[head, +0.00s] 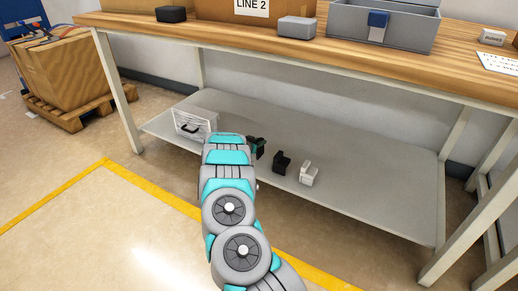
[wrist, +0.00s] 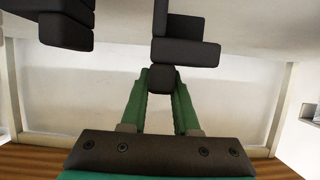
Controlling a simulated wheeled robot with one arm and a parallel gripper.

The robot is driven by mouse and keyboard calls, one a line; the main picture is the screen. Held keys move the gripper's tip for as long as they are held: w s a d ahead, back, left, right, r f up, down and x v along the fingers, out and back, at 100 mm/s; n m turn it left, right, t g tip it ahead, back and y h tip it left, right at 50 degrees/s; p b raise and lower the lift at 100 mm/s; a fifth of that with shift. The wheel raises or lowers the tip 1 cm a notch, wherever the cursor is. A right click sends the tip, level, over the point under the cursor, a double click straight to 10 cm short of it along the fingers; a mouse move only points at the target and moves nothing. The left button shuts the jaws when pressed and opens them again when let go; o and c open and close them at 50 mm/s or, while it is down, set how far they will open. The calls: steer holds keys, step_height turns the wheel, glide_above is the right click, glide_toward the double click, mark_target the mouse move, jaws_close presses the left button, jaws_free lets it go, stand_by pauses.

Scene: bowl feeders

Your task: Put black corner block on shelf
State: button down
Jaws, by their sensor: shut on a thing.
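My gripper (wrist: 161,84) shows green fingers in the wrist view, shut on the tail of a black corner block (wrist: 186,50). In the head view the gripper (head: 253,143) is beyond my forearm, over the lower shelf (head: 370,190), and the held block (head: 260,147) is a small dark shape at its tip. I cannot tell whether the held block touches the shelf. A second black block (head: 281,162) stands on the shelf just right of it. That block also shows at the upper left of the wrist view (wrist: 66,28).
A white block (head: 309,174) stands on the shelf right of the second black block. A clear case (head: 193,125) sits at the shelf's left end. The shelf's right part is empty. The wooden tabletop (head: 350,50) runs above, with table legs (head: 118,95) at the ends.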

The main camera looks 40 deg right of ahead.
steer(key=shift+f+b, duration=0.3)
steer(key=shift+f, duration=1.45)
steer(key=c, duration=0.7)
jaws_free()
steer(key=shift+f, duration=0.1)
steer(key=shift+o, duration=0.2)
